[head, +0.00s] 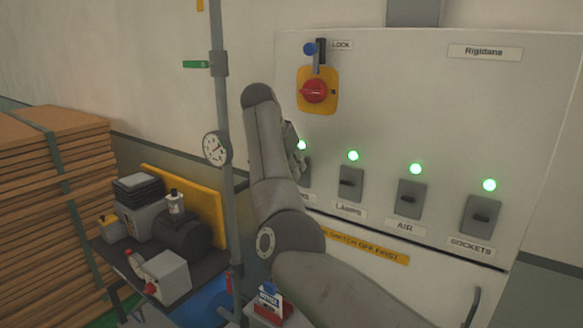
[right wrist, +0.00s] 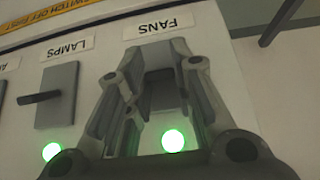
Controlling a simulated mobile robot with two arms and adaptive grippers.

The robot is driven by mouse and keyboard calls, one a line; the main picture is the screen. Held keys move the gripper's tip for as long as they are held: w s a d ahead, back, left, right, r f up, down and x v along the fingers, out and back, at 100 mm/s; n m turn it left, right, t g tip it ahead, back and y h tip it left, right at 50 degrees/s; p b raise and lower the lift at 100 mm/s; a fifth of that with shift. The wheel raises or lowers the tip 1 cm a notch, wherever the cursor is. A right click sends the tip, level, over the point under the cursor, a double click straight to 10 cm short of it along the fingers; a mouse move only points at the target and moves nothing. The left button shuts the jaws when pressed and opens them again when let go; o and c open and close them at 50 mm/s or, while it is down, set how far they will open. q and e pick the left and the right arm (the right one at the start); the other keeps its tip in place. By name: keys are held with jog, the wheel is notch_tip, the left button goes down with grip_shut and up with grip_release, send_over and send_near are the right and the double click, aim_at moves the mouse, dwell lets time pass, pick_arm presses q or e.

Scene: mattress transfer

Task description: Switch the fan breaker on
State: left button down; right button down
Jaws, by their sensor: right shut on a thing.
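The fan breaker (head: 306,173) is at the left end of the row on the white panel, mostly hidden behind my right arm in the head view. In the right wrist view the fan breaker (right wrist: 157,52) stands between my fingers, under an upside-down FANS label (right wrist: 158,24). My right gripper (head: 299,150) is shut on the fan breaker's lever, which the fingers largely hide. The green lamp (head: 302,145) by this breaker is lit, and it also glows in the right wrist view (right wrist: 173,140). My left gripper is not in view.
The lamps (head: 350,183), air (head: 411,199) and sockets (head: 482,215) breakers sit to the right, each with a lit green lamp. A red rotary switch (head: 315,90) is above. A pipe with a gauge (head: 216,148), a loaded cart (head: 165,275) and stacked boards (head: 50,190) stand left.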

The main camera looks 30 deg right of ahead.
jog(key=c, duration=1.2)
grip_release()
jog(key=shift+c, duration=0.2)
jog(key=v, duration=1.2)
